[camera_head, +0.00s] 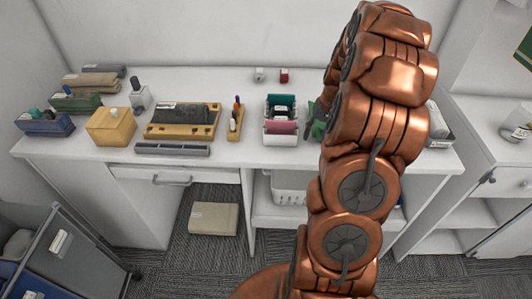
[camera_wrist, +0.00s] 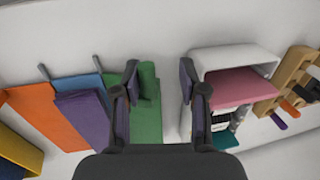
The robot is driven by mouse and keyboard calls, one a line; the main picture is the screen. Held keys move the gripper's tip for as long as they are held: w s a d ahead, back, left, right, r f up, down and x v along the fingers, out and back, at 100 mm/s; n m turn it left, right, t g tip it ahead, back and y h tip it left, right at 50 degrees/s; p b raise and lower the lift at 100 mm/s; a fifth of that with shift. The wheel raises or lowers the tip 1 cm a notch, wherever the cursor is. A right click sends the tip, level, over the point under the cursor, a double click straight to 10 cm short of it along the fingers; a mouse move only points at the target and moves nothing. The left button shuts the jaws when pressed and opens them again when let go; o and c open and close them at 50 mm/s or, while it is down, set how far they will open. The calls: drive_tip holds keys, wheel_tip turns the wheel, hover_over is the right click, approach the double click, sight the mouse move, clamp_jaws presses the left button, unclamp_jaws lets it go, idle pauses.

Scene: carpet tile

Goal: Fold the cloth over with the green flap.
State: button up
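The cloth shows in the wrist view as side-by-side orange (camera_wrist: 50,115), blue (camera_wrist: 85,86) and green (camera_wrist: 147,122) parts, with a purple piece (camera_wrist: 82,118) lying over the blue. A raised green flap (camera_wrist: 147,80) stands at the green part's upper edge, close beside the left finger. My gripper (camera_wrist: 159,72) is open above the cloth's green end, fingers apart, with the flap partly between them and nearer the left one; I cannot tell whether they touch. In the head view my arm hides most of the cloth; only a green bit (camera_head: 317,124) shows.
A white bin (camera_wrist: 238,57) with pink and teal rolls stands just right of my gripper in the wrist view. A wooden holder (camera_wrist: 288,80) is beyond it. In the head view, a yellow box (camera_head: 112,127) and wooden tray (camera_head: 182,132) stand farther left on the white desk.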

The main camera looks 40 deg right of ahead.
drive_tip(key=r, duration=0.2)
drive_tip(key=r+b, duration=0.1)
drive_tip(key=r, duration=0.1)
drive_tip(key=d+r+b, duration=0.1)
drive_tip(key=r, duration=0.1)
drive_tip(key=shift+s+r, duration=0.25)
drive_tip(key=shift+s, duration=0.15)
drive_tip(key=s+a+r+n+g+b, duration=0.1)
drive_tip(key=s+a+n+b, duration=0.1)
drive_tip(key=a, duration=1.9)
drive_tip(key=shift+s+a+n+g+b, duration=0.3)
drive_tip(key=shift+s+n+g+b, duration=0.1)
drive_tip(key=shift+s+n, duration=0.6)
drive_tip(key=shift+s, duration=0.15)
drive_tip(key=shift+c, duration=0.3)
